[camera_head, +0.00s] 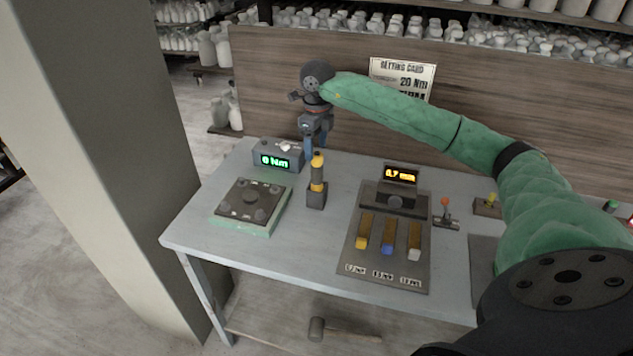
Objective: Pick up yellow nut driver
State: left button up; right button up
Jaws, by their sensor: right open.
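The yellow nut driver (318,172), with yellow and dark bands, stands upright in a small dark block (316,196) near the middle of the workbench. My right gripper (310,148) hangs at the end of the green arm, pointing down. It is open. In the picture its fingers are just above and behind the top of the nut driver, partly hidden by it. I cannot tell the exact gap, but the gripper does not hold the driver. My left gripper is not in view.
A torque meter reading 0 Nm (276,158) and a plate fixture (252,200) stand at left. A display unit (396,192) and a board with three coloured-end bars (388,262) are at right. A mallet (330,328) lies below. The bench's front left (210,240) is clear.

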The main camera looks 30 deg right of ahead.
aim_at(317, 154)
jog(key=shift+d+f+b, duration=0.3)
jog(key=shift+f+b, duration=0.15)
jog(key=shift+f, duration=0.25)
jog(key=shift+f+p, duration=0.6)
jog(key=shift+f, duration=0.55)
notch_tip(317, 154, down, 4)
jog(key=p, duration=0.3)
jog(key=shift+w+f, duration=0.1)
jog(key=shift+w, duration=0.05)
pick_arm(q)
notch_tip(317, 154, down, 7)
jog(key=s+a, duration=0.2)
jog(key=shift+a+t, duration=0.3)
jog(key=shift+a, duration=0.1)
pick_arm(e)
jog(key=shift+f, duration=0.5)
jog(key=c, duration=1.2)
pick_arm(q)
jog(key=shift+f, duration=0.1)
pick_arm(e)
jog(key=shift+o, duration=0.2)
jog(key=shift+r, duration=0.1)
